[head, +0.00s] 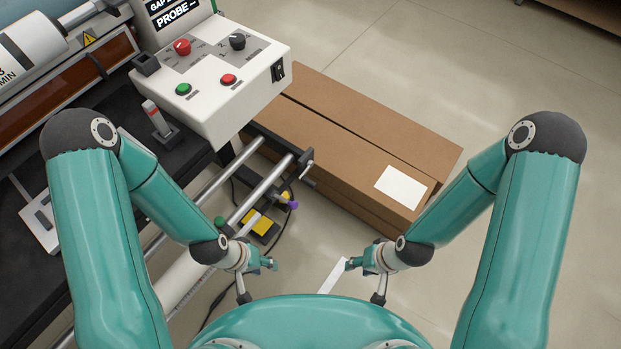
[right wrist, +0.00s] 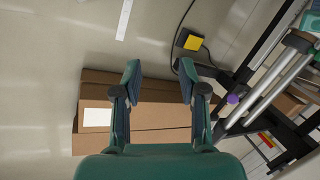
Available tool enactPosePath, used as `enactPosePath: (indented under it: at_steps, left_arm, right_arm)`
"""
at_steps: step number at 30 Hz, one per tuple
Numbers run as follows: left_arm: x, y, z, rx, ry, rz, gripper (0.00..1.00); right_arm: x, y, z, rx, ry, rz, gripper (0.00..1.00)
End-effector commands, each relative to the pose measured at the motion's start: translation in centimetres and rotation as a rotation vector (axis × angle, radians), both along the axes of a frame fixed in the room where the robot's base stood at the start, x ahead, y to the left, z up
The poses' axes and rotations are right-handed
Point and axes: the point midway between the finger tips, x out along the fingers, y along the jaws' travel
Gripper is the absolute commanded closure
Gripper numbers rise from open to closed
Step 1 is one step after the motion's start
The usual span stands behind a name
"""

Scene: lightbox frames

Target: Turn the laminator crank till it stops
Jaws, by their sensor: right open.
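The laminator (head: 60,60) stands at the left of the head view, with rollers and a white control box. I cannot single out its crank for sure; a small purple knob (head: 293,204) shows beside the lower end of its steel rails, and also in the right wrist view (right wrist: 232,99). My left gripper (head: 270,264) is left of centre, below the knob in the picture and apart from it; its finger gap is too small to read. My right gripper (head: 352,264) is further right, and open and empty in the right wrist view (right wrist: 159,75).
A long cardboard box (head: 350,130) with a white label (head: 400,187) lies on the floor beside the machine. A yellow-topped pedal (head: 262,224) with black cables lies under the rails. A white strip (head: 333,275) marks the floor. Floor at the right is clear.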

Motion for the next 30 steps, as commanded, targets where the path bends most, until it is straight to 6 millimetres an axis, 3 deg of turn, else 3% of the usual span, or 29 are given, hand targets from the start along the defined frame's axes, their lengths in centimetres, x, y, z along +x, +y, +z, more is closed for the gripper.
enactPosePath:
  at_steps: [3,5,7,11,17,21,23,26,30]
  left_arm:
    - [0.0,0.0,0.0,0.0,0.0,0.0,0.6]
    - [0.0,0.0,0.0,0.0,0.0,0.0,0.6]
    - [0.0,0.0,-0.4,0.0,0.0,0.0,0.6]
    - [0.0,0.0,-2.3,0.0,0.0,0.0,0.6]
    - [0.0,0.0,-8.7,0.0,0.0,0.0,0.6]
    - [0.0,0.0,-14.5,0.0,0.0,0.0,0.6]
    - [0.0,0.0,-16.9,0.0,0.0,0.0,0.6]
    - [0.0,0.0,-20.9,0.0,0.0,0.0,0.6]
    - [0.0,0.0,-25.9,0.0,0.0,0.0,0.6]
  right_arm:
    - [0.0,0.0,0.0,0.0,0.001,0.0,0.58]
    - [0.0,0.0,0.0,0.0,0.001,-0.001,0.51]
    - [-0.1,-0.1,-0.4,-0.003,0.009,-0.005,0.51]
    - [-0.7,-0.4,-2.4,-0.012,0.07,-0.03,0.51]
    - [-3.3,-0.9,-8.0,0.025,0.309,-0.152,0.51]
    - [-3.5,1.1,-11.2,0.195,0.495,-0.296,0.51]
    - [-2.6,2.4,-12.0,0.305,0.553,-0.366,0.51]
    - [0.6,4.3,-12.7,0.527,0.592,-0.485,0.51]
    - [7.4,5.0,-12.5,0.862,0.525,-0.64,0.51]
